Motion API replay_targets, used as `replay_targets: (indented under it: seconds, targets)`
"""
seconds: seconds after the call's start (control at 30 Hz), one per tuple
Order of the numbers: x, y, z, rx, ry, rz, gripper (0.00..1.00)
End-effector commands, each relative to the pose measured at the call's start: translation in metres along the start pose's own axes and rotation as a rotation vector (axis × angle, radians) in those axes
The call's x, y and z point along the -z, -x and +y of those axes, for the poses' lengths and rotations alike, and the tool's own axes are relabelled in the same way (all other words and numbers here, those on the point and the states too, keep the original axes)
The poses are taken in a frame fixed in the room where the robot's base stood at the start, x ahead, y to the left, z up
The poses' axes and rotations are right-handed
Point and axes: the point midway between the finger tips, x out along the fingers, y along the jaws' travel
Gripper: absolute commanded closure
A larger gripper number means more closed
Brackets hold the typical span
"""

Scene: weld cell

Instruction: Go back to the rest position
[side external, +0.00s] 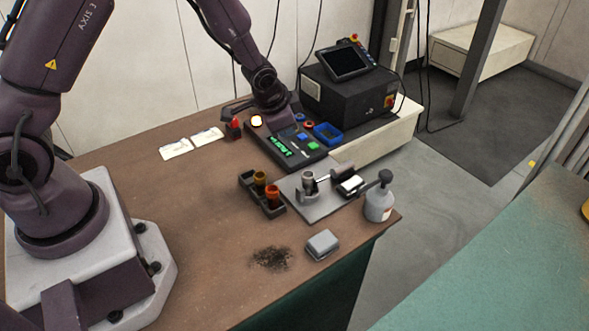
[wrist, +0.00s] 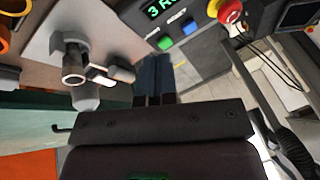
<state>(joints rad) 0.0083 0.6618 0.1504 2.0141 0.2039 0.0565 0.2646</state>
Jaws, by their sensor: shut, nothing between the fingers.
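My gripper (wrist: 154,62) shows in the wrist view with its two dark fingers together and nothing between them. In the side external view my gripper's body hangs over the back of the control panel (side external: 268,147); its fingertips are hard to make out there. The panel has a green lit display, which also shows in the wrist view (wrist: 165,8), a green button (side external: 313,146) and a blue button (side external: 301,136). I cannot tell whether the fingers touch the panel. No marker for a rest position is in view.
A black box (side external: 345,100) with a tablet stands behind.

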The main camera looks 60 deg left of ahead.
Motion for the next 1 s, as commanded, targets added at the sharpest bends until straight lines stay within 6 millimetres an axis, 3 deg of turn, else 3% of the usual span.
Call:
replay_targets:
  seconds: [0.27, 0.4, 0.6, 0.8, 1.0]
  targets:
    - [-0.024, 0.109, 0.017, -0.078, 0.214, -0.135, 1.0]
    - [-0.042, 0.17, 0.031, -0.116, 0.303, -0.169, 1.0]
    - [-0.073, 0.244, 0.052, -0.152, 0.383, -0.157, 1.0]
    - [-0.097, 0.295, 0.067, -0.156, 0.409, -0.055, 1.0]
    - [-0.099, 0.322, 0.067, -0.128, 0.408, 0.081, 1.0]
